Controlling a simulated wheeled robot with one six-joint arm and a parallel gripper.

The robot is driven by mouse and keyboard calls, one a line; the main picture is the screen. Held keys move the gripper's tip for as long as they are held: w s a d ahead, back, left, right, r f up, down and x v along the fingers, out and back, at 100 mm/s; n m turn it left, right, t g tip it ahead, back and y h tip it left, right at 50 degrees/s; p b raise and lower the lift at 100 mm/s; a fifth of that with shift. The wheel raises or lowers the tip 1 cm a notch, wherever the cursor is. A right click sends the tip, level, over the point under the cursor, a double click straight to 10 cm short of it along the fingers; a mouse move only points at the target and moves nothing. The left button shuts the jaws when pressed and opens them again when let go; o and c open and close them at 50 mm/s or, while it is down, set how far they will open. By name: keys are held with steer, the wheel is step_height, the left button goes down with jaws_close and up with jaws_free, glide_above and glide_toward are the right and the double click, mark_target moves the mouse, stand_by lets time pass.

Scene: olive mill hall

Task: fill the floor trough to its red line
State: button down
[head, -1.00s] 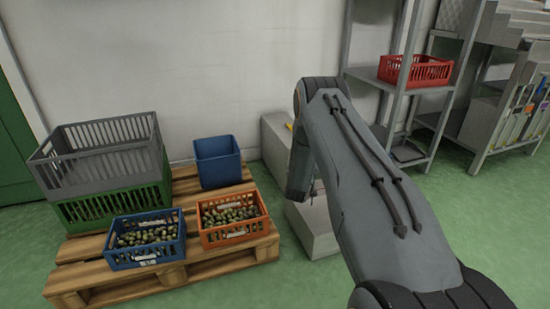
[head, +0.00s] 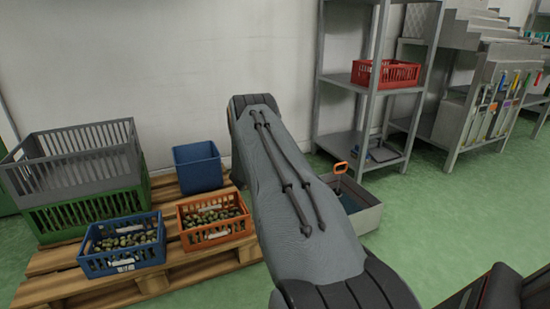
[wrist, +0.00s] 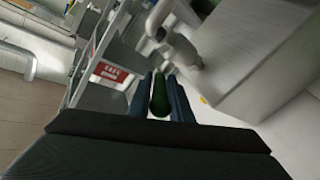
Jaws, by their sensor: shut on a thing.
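A grey floor trough (head: 366,218) stands on the green floor, partly hidden behind my arm in the head view. Its inside looks dark blue-green; I cannot tell the level, and no red line shows. An orange-handled tool (head: 340,168) stands up at the trough. My gripper (wrist: 159,78) shows in the wrist view, its two bluish fingers shut on a dark green, rounded thing (wrist: 159,97) that I cannot name for certain. In the head view my gripper is hidden behind my arm.
A pallet (head: 150,285) at left bears a blue olive crate (head: 122,262), an orange olive crate (head: 216,234), stacked crates and a blue bin (head: 198,168). A shelf rack (head: 345,82) holds a red crate (head: 385,75). The floor at right is mostly clear.

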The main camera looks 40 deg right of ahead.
steer(key=shift+s+d, duration=0.1)
steer(key=shift+d, duration=0.1)
steer(key=c, duration=1.9)
jaws_free()
steer(key=shift+o, duration=0.9)
steer(key=shift+s+d, duration=0.1)
steer(key=shift+d, duration=0.1)
steer(key=shift+w+a, duration=0.25)
steer(key=shift+a, duration=0.4)
steer(key=s+a+p, duration=0.1)
steer(key=a+p, duration=0.2)
steer(key=a, duration=0.4)
steer(key=shift+p, duration=0.3)
steer(key=shift+s, duration=0.1)
